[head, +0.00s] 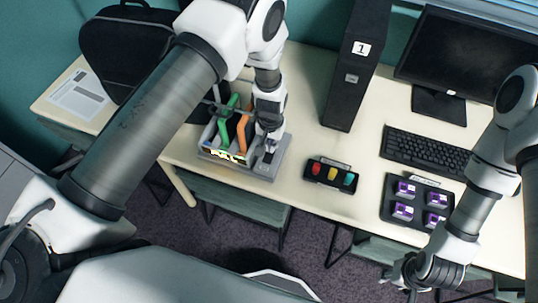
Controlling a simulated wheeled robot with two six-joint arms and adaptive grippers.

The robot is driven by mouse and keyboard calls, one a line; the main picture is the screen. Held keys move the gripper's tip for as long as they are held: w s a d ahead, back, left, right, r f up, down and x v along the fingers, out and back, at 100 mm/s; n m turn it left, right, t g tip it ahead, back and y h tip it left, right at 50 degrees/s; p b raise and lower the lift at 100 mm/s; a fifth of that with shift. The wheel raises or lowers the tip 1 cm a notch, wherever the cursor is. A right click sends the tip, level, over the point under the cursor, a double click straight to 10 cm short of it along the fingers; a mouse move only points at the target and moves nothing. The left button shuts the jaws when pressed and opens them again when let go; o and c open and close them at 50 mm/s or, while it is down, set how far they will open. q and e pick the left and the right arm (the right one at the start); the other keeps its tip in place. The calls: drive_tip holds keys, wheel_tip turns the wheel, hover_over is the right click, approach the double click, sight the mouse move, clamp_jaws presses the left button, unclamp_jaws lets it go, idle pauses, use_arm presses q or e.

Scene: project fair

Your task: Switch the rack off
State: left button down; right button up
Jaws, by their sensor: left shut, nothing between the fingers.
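The rack (222,160) is a grey unit on the light table, left of centre. It has upright green (229,118) and orange (242,130) parts, and yellow-white lit marks along its front. My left gripper (268,152) is shut and empty, pointing down at the right front part of the rack. It hides that part, so I cannot see a switch or tell whether the fingers touch it. My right gripper (402,276) hangs low in front of the table, away from the rack; its fingers are too unclear to judge.
A black panel with red, yellow and teal pieces (331,174) lies right of the rack. Further right are a black tray with purple blocks (388,211), a keyboard (425,150) and a monitor (465,60). Behind stand a black tower marked 1 (345,100) and a black bag (125,55).

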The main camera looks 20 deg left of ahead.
use_arm(q)
drive_tip(key=shift+f+b, duration=0.55)
drive_tip(key=shift+f, duration=0.2)
drive_tip(key=shift+r, duration=0.15)
wheel_tip(320, 180, up, 7)
drive_tip(key=p, duration=0.6)
idle(0.5)
